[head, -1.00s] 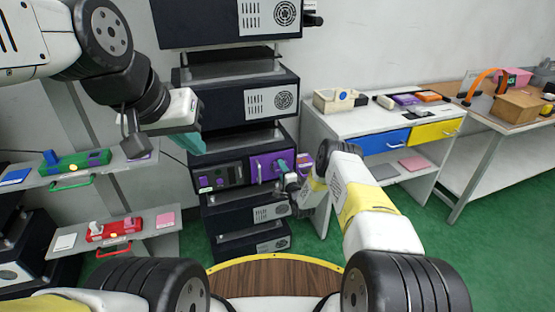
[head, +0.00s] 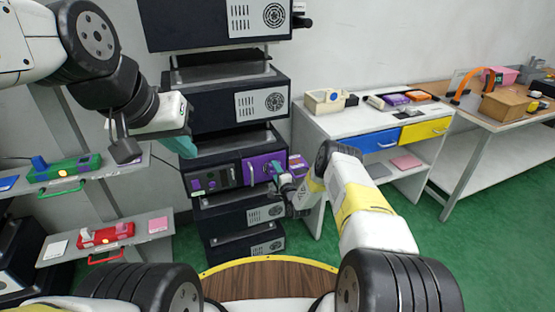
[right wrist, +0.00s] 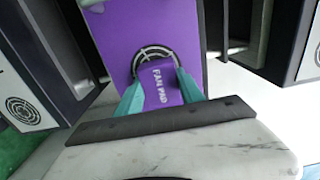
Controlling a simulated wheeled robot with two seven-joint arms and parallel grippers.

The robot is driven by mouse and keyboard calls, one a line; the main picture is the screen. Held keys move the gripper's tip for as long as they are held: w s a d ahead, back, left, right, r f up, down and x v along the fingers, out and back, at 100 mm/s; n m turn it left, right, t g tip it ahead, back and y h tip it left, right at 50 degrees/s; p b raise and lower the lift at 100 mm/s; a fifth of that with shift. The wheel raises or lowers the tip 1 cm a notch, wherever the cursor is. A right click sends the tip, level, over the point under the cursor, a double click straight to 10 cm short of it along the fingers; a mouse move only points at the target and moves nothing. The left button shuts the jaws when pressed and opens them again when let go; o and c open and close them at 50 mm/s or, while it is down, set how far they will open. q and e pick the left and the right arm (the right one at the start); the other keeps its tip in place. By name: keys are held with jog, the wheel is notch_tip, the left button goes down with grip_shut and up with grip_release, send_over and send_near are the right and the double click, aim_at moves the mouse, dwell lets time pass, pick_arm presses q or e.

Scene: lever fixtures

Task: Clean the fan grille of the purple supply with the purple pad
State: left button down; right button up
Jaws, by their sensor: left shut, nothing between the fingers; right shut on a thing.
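The purple supply (head: 225,178) sits in the rack, with a purple panel at its right side. In the right wrist view its purple face (right wrist: 130,35) fills the middle, and the round fan grille (right wrist: 154,51) shows on it. My right gripper (head: 276,168) is at that panel, shut on the purple pad (right wrist: 163,88), lettered FAN PAD. The pad covers the lower part of the grille in that view; I cannot tell whether they touch. My left gripper (head: 184,147) is shut and empty, up and left of the supply.
Other black supplies with grey grille panels (head: 262,105) stand above and below in the rack. Left shelves hold a green fixture (head: 65,170) and a red fixture (head: 105,235). A white bench (head: 365,118) with blue and yellow drawers stands right. Green floor between is clear.

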aim_at(262, 168)
jog(key=shift+s+a, duration=0.25)
jog(key=shift+a, duration=0.55)
jog(key=shift+s+a, duration=0.2)
jog(key=shift+a, duration=0.65)
jog(key=shift+s+a, duration=0.25)
jog(key=shift+a, duration=0.55)
jog(key=v, duration=0.6)
jog(key=v, duration=0.3)
jog(key=shift+r, duration=0.15)
